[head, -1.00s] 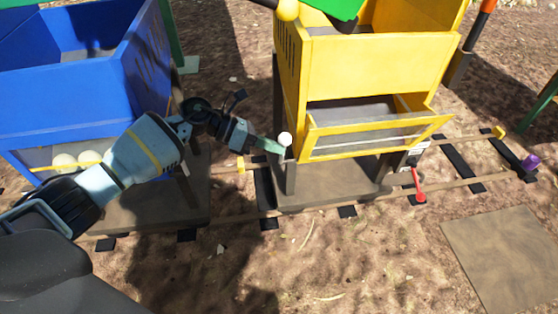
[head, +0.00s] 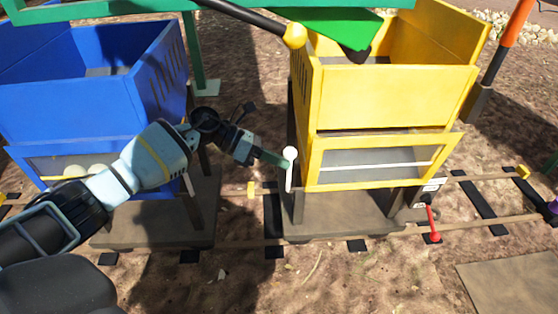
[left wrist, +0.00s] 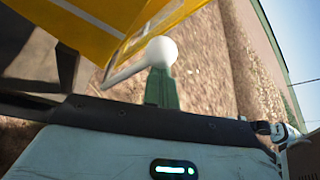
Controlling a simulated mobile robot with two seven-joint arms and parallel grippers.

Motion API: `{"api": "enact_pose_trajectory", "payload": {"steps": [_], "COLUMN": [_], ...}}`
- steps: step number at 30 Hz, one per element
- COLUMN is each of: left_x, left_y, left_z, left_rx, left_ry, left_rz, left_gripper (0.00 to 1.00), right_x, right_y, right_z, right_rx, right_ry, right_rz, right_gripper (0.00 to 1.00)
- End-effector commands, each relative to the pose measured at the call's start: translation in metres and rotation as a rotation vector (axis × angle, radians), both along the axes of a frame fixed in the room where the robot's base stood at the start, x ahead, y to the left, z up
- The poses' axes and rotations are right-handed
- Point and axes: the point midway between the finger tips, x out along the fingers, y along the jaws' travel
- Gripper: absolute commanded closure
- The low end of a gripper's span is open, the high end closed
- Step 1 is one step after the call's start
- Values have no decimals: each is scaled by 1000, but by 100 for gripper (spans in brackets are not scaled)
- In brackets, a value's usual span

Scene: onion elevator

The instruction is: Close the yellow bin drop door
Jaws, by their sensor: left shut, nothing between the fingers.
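The yellow bin (head: 400,96) stands on legs on the right side of the head view. Its drop door (head: 385,160), a yellow frame with a grey panel, stands nearly upright across the lower front. A thin dark gap shows above it; I cannot tell whether it is fully flush. A white lever (head: 289,170) with a round knob stands upright at the bin's left side. The lever also shows in the left wrist view (left wrist: 130,68). My left gripper (head: 278,160) is shut and empty, its green fingertips at the lever, apparently touching it. My right gripper is out of view.
A blue bin (head: 75,105) stands to the left, with pale round things behind its lower door. A green chute (head: 330,25) hangs above the yellow bin. A red-handled lever (head: 431,222) stands at the lower right. Rails run beneath; open dirt lies in front.

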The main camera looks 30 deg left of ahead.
Motion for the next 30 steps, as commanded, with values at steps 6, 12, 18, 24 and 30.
{"api": "enact_pose_trajectory", "payload": {"steps": [6, 12, 18, 24, 30], "left_x": [0, -1, -35, -69, -104], "left_y": [1, 0, -14, -27, -41], "left_z": [10, 44, 42, 45, 48], "left_rx": [1, 0, 1, 2, 1], "left_ry": [-4, -7, -1, -1, 1], "left_rz": [1, 0, -2, -3, -3], "left_gripper": [100, 100, 100, 100, 100], "right_x": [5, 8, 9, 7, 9], "right_y": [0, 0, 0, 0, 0], "right_z": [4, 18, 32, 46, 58], "right_rx": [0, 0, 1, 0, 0], "right_ry": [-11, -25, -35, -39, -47], "right_rz": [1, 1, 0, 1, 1], "right_gripper": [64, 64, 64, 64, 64]}}
